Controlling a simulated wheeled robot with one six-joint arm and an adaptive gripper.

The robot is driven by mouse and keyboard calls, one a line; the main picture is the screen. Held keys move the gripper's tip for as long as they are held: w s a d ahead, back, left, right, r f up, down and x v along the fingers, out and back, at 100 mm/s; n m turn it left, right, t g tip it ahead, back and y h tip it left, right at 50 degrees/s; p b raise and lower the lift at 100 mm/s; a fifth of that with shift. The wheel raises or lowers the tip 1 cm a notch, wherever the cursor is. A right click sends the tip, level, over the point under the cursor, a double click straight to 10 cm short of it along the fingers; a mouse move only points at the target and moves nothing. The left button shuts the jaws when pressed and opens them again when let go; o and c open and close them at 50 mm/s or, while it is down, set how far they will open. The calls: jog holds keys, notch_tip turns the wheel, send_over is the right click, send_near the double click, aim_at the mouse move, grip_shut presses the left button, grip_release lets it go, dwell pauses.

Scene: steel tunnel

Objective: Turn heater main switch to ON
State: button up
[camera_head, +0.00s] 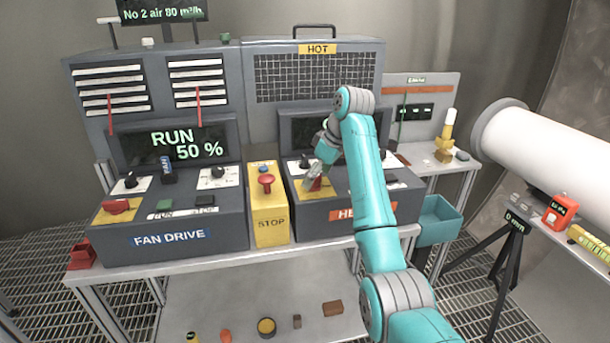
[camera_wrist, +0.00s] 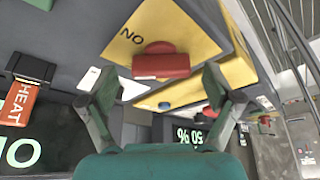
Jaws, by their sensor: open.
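The heater main switch, a red rotary handle, sits on a yellow plate on the heater panel. In the wrist view the red handle (camera_wrist: 160,62) lies between my gripper's fingertips (camera_wrist: 158,76), with a gap on each side. The word ON shows upside down on the yellow plate (camera_wrist: 150,28). In the head view my gripper (camera_head: 312,174) is over the red switch (camera_head: 317,184) and partly hides it. My gripper is open and holds nothing. The heater box (camera_head: 330,213) has an orange label partly hidden by my arm.
A yellow STOP box (camera_head: 269,226) with a red button stands just left of the heater box. The fan drive box (camera_head: 170,236) has a similar red switch (camera_head: 116,206), and its display reads RUN 50 %. A large white pipe (camera_head: 550,150) is at the right.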

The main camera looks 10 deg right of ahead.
jog(key=shift+w+a+f, duration=0.1)
jog(key=shift+a+f, duration=0.05)
jog(key=shift+f, duration=0.2)
jog(key=c, duration=1.1)
jog(key=shift+c, duration=0.2)
jog(key=shift+m, duration=0.3)
jog(key=m, duration=0.2)
jog(key=m+t+h, duration=0.1)
jog(key=m, duration=0.1)
jog(key=shift+a+h, duration=0.15)
jog(key=shift+h, duration=0.15)
jog(key=shift+m+h, duration=0.8)
jog(key=shift+m, duration=1.4)
